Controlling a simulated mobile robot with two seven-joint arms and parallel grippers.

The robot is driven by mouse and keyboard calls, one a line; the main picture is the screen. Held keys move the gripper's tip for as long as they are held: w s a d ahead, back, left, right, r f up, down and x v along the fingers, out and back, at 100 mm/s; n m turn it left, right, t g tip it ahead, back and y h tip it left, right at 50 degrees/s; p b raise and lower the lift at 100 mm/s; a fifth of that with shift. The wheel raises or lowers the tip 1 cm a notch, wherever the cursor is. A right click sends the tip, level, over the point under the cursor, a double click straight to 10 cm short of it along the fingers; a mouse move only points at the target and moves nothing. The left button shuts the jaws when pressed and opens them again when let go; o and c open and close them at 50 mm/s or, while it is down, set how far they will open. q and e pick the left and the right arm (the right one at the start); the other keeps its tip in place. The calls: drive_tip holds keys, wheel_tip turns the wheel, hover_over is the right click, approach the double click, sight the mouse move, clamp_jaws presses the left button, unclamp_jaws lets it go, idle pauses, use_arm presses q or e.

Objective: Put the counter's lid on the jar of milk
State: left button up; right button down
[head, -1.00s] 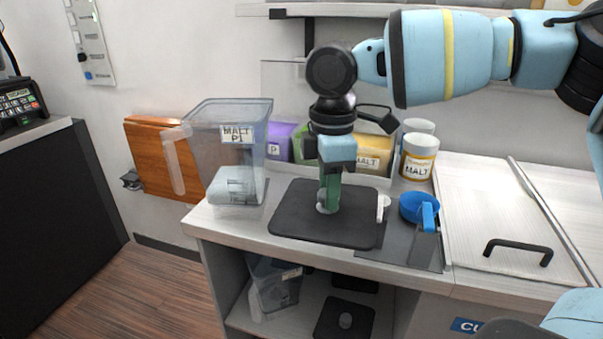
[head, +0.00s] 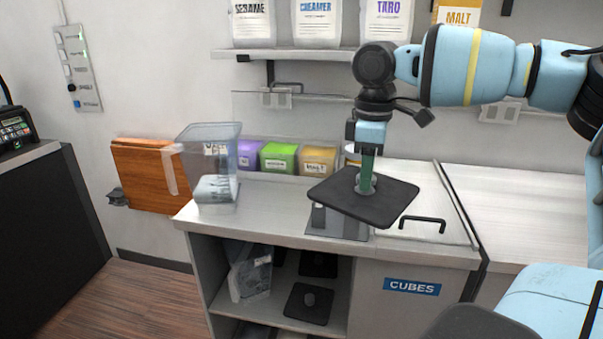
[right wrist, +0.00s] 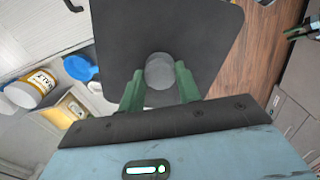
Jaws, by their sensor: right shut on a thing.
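My right gripper (head: 366,185) is shut on the knob of the dark, square lid (head: 385,208). It holds the lid raised over the counter's right part, slightly tilted. In the right wrist view, the green fingers (right wrist: 160,88) sit on both sides of the round grey knob (right wrist: 160,70), with the lid plate (right wrist: 115,30) beyond. The clear jar (head: 207,160) with a handle and white contents stands upright at the counter's left end, open on top. The lid is well to its right. Green finger-like tips, apparently my left gripper (right wrist: 298,28), show apart at the right wrist view's edge.
Purple, green (head: 278,158) and yellow packs stand along the wall behind the counter (head: 265,210). A blue scoop (right wrist: 80,67) and a MALT tub (right wrist: 28,90) show in the right wrist view. Another clear jar and dark lids (head: 308,303) are on the lower shelf.

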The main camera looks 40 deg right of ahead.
sight(401, 188)
drive_tip(key=s+d+f+m, duration=0.1)
drive_tip(key=d, duration=0.1)
drive_tip(key=s+d+f+m, duration=0.1)
drive_tip(key=d+f, duration=0.1)
drive_tip(key=s+d+f+m, duration=0.1)
drive_tip(key=d, duration=0.1)
drive_tip(key=shift+s+d+f, duration=0.1)
drive_tip(key=shift+s+f, duration=0.25)
drive_tip(key=shift+s, duration=0.05)
drive_tip(key=s+a+f+m, duration=0.1)
drive_tip(key=s+f+m, duration=0.1)
drive_tip(key=f, duration=0.6)
drive_tip(key=s+a+f+m, duration=0.2)
drive_tip(key=f+m, duration=0.1)
drive_tip(key=f, duration=0.5)
drive_tip(key=w+a+f, duration=0.1)
drive_tip(key=a+f, duration=0.2)
drive_tip(key=a, duration=0.9)
drive_tip(key=w+a+f, duration=0.1)
drive_tip(key=a+f, duration=0.3)
drive_tip(key=a, duration=0.9)
drive_tip(key=shift+w+a+f+n, duration=0.15)
drive_tip(key=shift+a+f+n, duration=0.1)
drive_tip(key=shift+n, duration=0.15)
drive_tip(key=shift+d, duration=0.1)
